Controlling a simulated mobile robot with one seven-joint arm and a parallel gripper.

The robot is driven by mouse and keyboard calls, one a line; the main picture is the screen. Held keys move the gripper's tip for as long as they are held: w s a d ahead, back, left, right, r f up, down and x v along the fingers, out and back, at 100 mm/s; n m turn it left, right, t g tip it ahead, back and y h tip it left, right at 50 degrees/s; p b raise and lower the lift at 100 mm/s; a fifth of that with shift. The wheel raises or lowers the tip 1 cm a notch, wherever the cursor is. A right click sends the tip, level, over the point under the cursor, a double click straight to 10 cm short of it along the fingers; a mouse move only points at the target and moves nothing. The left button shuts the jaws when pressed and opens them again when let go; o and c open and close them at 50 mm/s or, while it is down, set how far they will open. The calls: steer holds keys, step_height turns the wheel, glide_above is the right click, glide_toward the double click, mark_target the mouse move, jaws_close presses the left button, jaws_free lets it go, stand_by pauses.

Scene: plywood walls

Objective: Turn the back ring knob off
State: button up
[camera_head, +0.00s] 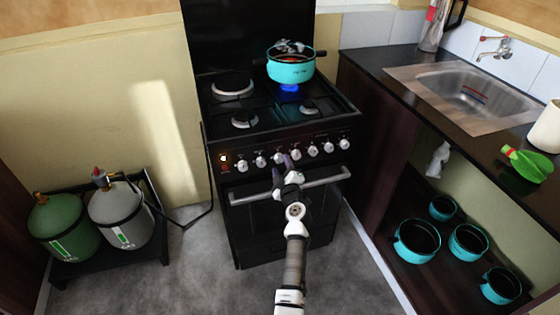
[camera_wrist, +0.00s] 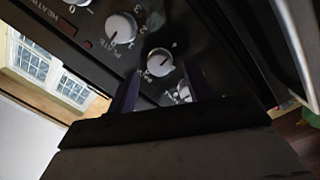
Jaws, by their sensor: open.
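The black stove (camera_head: 285,225) has a row of several white knobs on its front panel, including one knob (camera_head: 313,150) right of my gripper. A blue flame (camera_head: 289,88) burns under the turquoise pot (camera_head: 290,70) on the back right ring. I cannot tell from the labels which knob serves that ring. My gripper (camera_head: 284,164) is open in front of the panel, near the middle knobs. In the wrist view a white knob (camera_wrist: 160,62) lies ahead of and between the purple fingers (camera_wrist: 158,82). Another knob (camera_wrist: 122,28), beside the PLATE label, is to its upper left.
The oven handle (camera_head: 325,183) runs across just below the knobs, close to my gripper. Two gas bottles (camera_head: 121,212) stand on the left. A counter with a sink (camera_head: 470,88) and a shelf of turquoise pots (camera_head: 417,240) are on the right. The floor before the stove is clear.

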mark_target(279, 159)
steer(key=shift+x, duration=1.2)
steer(key=shift+c, duration=0.3)
steer(key=c, duration=0.9)
